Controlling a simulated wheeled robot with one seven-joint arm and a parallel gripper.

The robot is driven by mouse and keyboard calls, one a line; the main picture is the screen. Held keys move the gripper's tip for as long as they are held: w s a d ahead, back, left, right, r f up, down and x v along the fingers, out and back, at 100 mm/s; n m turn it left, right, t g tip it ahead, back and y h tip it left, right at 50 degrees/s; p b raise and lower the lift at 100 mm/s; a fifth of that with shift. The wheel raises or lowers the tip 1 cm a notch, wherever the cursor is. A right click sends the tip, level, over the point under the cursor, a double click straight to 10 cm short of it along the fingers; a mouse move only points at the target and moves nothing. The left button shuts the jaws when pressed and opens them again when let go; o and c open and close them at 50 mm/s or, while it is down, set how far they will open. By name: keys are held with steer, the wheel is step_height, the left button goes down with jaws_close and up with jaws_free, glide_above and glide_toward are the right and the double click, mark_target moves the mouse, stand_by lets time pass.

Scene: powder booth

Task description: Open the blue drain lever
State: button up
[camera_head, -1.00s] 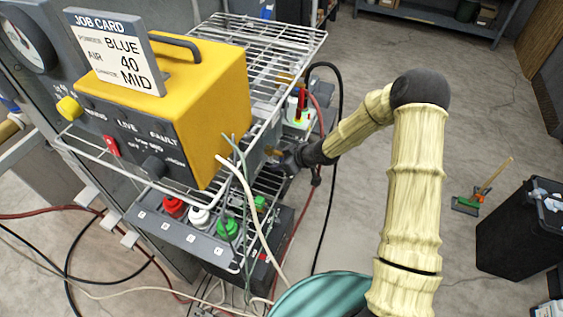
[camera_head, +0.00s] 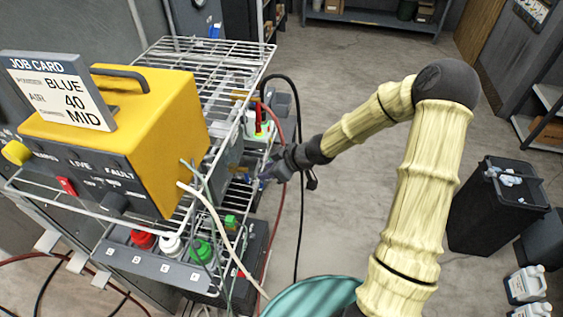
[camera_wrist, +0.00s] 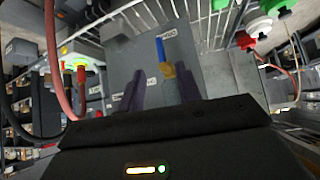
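The blue drain lever (camera_wrist: 161,48) shows in the wrist view as a narrow blue bar, roughly upright in the picture, on the face of a grey box (camera_wrist: 205,72) with small labels. A brass-coloured fitting (camera_wrist: 168,70) is at its lower end. My gripper (camera_wrist: 160,88) is open, with its two purple fingers apart and nothing between them. The lever appears between and beyond the fingertips; I see no contact. In the head view my gripper (camera_head: 266,174) is at the right side of the wire rack, and I cannot make out the lever there.
The wire rack (camera_head: 208,60) carries a yellow box (camera_head: 165,120) with a job card. Red, white and green caps (camera_head: 202,251) are on its lower shelf. A red hose (camera_head: 281,150) and a black cable (camera_head: 298,130) hang near my gripper.

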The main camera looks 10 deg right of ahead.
steer(key=p+v, duration=0.2)
steer(key=v, duration=0.3)
steer(key=shift+s+d+r+p, duration=0.15)
steer(key=shift+r+p, duration=0.05)
steer(key=shift+p, duration=0.15)
stand_by(0.4)
steer(key=s+d+f+m+g+h+b, duration=0.1)
steer(key=s+d+f+m+h+b, duration=0.1)
steer(key=s+d+m+h+b, duration=0.35)
steer(key=s+d+r+m+h+b, duration=0.1)
steer(key=s+r+m, duration=0.1)
steer(key=s, duration=0.3)
steer(key=s+d+r+m+g+h+b, duration=0.1)
steer(key=s+r+m, duration=0.1)
steer(key=s+m, duration=0.2)
steer(key=shift+s+d+r, duration=0.3)
steer(key=shift+s+d, duration=0.05)
steer(key=shift+s, duration=0.9)
